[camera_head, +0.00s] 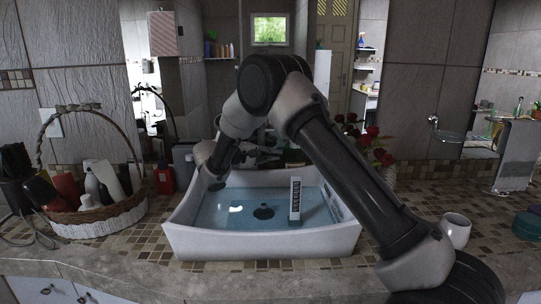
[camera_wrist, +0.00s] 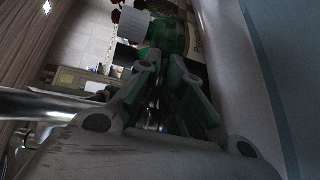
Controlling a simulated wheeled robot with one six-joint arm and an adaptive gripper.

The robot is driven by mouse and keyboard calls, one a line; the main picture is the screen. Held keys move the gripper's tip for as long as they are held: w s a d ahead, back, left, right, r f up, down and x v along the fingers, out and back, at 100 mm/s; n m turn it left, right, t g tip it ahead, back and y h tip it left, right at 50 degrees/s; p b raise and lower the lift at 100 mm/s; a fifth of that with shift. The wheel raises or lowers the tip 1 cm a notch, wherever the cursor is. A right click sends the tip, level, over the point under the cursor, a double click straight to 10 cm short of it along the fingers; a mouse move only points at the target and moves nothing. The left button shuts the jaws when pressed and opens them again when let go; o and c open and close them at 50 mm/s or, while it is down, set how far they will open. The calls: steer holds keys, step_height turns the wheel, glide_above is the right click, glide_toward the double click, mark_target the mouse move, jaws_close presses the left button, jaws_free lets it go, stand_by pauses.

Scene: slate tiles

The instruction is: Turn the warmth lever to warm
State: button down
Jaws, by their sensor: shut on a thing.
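My gripper (camera_wrist: 162,72) reaches in over the back of the sink, and its fingers are closed together in the wrist view. A bit of shiny metal (camera_wrist: 152,120) shows between the fingers; it looks like part of the warmth lever, mostly hidden by them. A chrome bar (camera_wrist: 40,104), which looks like part of the tap, runs in from the left of the wrist view. In the head view my gripper (camera_head: 270,152) is small and dark behind the basin, partly covered by my arm. I cannot tell the lever's angle.
The white basin (camera_head: 250,245) holds water, with a dark drain (camera_head: 263,212) and an upright white gauge (camera_head: 295,200). A basket of bottles (camera_head: 100,222) stands left, a red bottle (camera_head: 164,180) beside it. Red flowers (camera_head: 378,150) and a white cup (camera_head: 456,228) are right.

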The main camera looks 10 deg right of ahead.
steer(key=c, duration=1.5)
jaws_free()
steer(key=shift+c, duration=0.2)
steer(key=shift+a, duration=0.1)
steer(key=v, duration=1.1)
steer(key=shift+s+a, duration=0.15)
steer(key=shift+a, duration=0.25)
steer(key=shift+r, duration=0.1)
